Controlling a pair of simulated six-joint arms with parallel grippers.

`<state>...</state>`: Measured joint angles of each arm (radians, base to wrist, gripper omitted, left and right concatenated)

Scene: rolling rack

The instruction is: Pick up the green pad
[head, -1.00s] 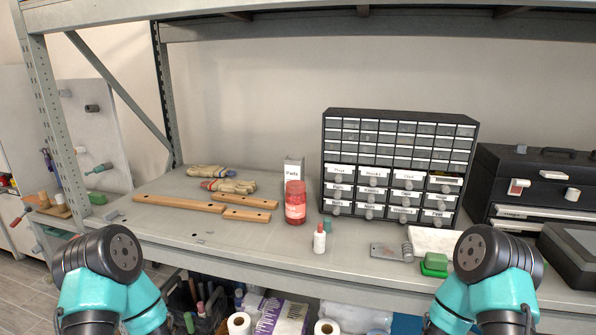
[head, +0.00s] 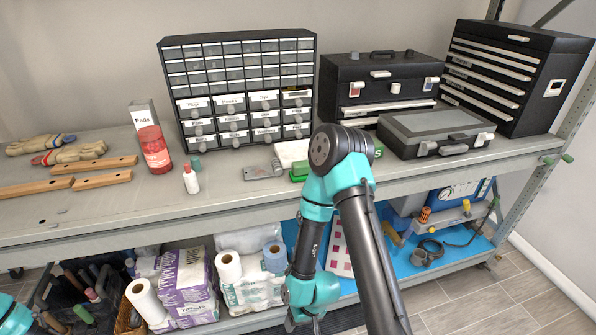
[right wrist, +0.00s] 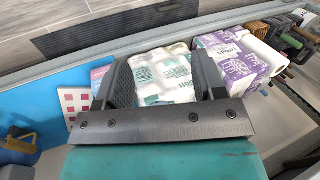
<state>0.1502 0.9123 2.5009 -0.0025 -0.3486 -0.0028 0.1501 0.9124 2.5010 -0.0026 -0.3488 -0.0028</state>
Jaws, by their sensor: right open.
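The green pad (head: 298,173) lies near the front of the upper shelf, right of the flat grey metal piece (head: 262,171). In the head view my right arm hides part of its right side. My right gripper (right wrist: 163,82) is open and empty in the right wrist view, with its two dark fingers apart. That view looks toward the lower shelf, and the pad is not in it. A teal part of my left arm shows at the bottom left of the head view; its gripper does not show.
Behind the pad stands a drawer cabinet (head: 242,90). A red jar (head: 154,150) and a small white bottle (head: 190,180) stand to the left. A dark case (head: 437,133) and toolboxes fill the right. Paper rolls (right wrist: 160,72) lie on the lower shelf. The upper shelf's front edge (head: 120,227) is bare.

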